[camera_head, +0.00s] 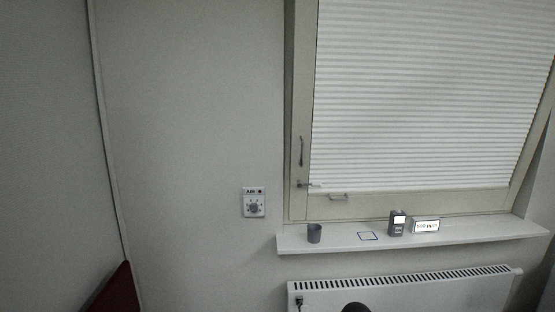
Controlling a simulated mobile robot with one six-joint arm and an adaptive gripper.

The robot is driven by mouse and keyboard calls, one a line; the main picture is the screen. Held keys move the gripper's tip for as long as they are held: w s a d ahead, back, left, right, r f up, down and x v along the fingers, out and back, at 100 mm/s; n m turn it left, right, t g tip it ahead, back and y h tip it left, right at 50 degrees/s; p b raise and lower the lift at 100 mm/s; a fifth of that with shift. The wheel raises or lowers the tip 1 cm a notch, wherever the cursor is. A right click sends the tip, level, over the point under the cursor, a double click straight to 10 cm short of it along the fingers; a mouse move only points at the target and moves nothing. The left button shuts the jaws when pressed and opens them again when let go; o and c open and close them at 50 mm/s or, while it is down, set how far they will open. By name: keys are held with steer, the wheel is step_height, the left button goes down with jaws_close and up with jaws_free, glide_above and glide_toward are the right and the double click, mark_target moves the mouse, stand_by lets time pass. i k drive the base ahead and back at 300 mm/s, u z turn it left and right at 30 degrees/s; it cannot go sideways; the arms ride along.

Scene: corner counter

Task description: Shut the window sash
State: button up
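The window sash (325,207) has a pale beige frame and stands at the right, above the sill. A white pleated blind (420,100) covers most of its pane. A slim upright handle (301,150) is on the left side of the window. A small lever-like fitting (310,184) sticks out to the right below it, and another small fitting (340,196) is at the bottom rail. I cannot tell from this view how far the sash stands from its frame. My gripper is not in view.
The white sill (460,235) holds a dark cup (314,233), a blue-outlined square (368,236), a dark device (397,223) and a "520 ppm" display (426,226). A radiator (440,289) is below. A wall dial panel (254,202) is left. A dark red object (118,292) stands lower left.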

mark_target(408, 95)
steer(key=u, duration=0.25)
steer(key=k, duration=0.75)
steer(key=z, duration=0.05)
steer(key=i, duration=1.7)
steer(key=z, duration=0.1)
